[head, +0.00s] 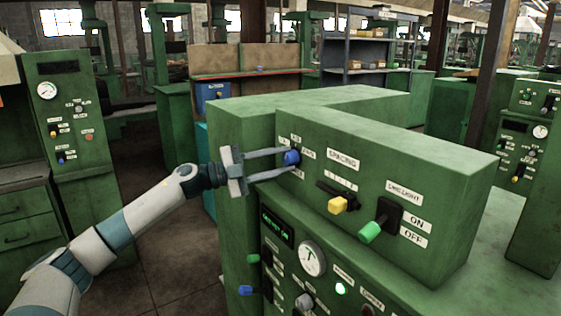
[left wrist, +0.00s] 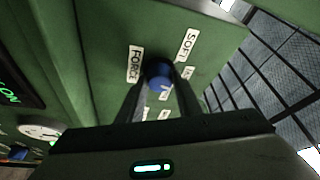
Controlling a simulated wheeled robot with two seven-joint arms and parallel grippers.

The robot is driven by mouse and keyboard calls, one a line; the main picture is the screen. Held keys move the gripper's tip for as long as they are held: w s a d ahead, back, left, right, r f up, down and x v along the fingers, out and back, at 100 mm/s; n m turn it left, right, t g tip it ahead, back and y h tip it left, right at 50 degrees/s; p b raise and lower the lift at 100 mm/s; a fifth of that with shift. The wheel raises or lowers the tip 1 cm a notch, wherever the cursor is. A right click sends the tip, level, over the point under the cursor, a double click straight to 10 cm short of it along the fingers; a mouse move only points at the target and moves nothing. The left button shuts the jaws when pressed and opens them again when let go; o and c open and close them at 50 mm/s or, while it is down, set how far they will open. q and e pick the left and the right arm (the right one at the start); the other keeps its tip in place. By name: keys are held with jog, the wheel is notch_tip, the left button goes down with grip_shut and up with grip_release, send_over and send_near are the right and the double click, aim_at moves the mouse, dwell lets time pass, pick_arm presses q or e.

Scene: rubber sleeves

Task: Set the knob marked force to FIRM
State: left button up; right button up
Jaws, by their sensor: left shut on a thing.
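The force knob (head: 291,158) is a blue knob on the left part of the green panel box (head: 385,190), with small white labels around it. My left gripper (head: 286,158) reaches in from the left and its fingers are shut on the knob. In the left wrist view the blue knob (left wrist: 159,74) sits between the fingertips (left wrist: 160,78). The label FORCE (left wrist: 135,64) and the label SOFT (left wrist: 188,44) are readable beside it; other labels are partly hidden by the fingers. The knob's pointing direction cannot be told. My right gripper is not in view.
To the right on the box are a yellow slider knob (head: 338,205) marked SPACING and a green lever (head: 371,232) for LINE LIGHT with ON and OFF labels. Below are a dial gauge (head: 312,259), a lit green lamp (head: 341,289) and blue and green handles on the left side.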

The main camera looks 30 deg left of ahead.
pick_arm(q)
jog(key=m, duration=0.1)
jog(key=m+g+p, duration=0.1)
jog(key=m, duration=0.2)
jog(key=shift+r+g+y, duration=0.3)
jog(key=shift+m+g+y+p, duration=0.3)
jog(key=shift+m+p, duration=0.15)
jog(key=shift+m, duration=0.65)
jog(key=shift+f, duration=0.1)
jog(key=o, duration=1)
jog(key=shift+o, duration=0.2)
jog(key=shift+a, duration=0.1)
